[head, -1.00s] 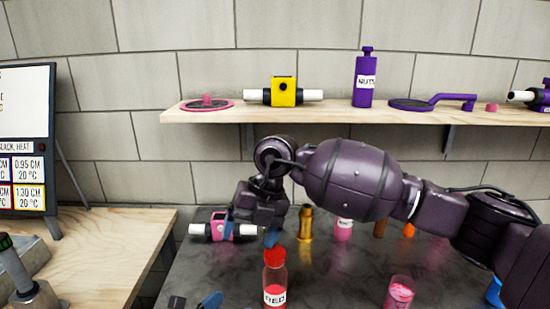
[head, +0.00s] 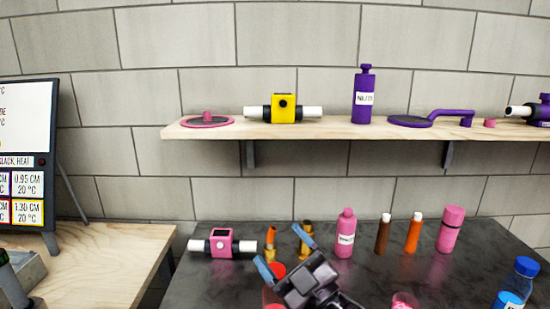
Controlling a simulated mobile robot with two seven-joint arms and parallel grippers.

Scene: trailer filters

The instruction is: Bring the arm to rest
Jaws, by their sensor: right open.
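My right gripper (head: 284,252) is at the lower middle of the head view, over the dark countertop (head: 215,282). Its two blue-tipped fingers are spread apart, with nothing seen held between them. Only the gripper and wrist of my right arm show, at the bottom edge. The gripper partly hides a red bottle (head: 268,296); I cannot tell whether they touch. My left gripper is not in view.
A pink-and-black device (head: 221,243), brass pieces (head: 271,243), a pink bottle (head: 345,234), slim brown (head: 382,235) and orange (head: 413,234) bottles and a blue bottle (head: 513,285) stand on the counter. The wooden shelf (head: 345,132) above holds several items.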

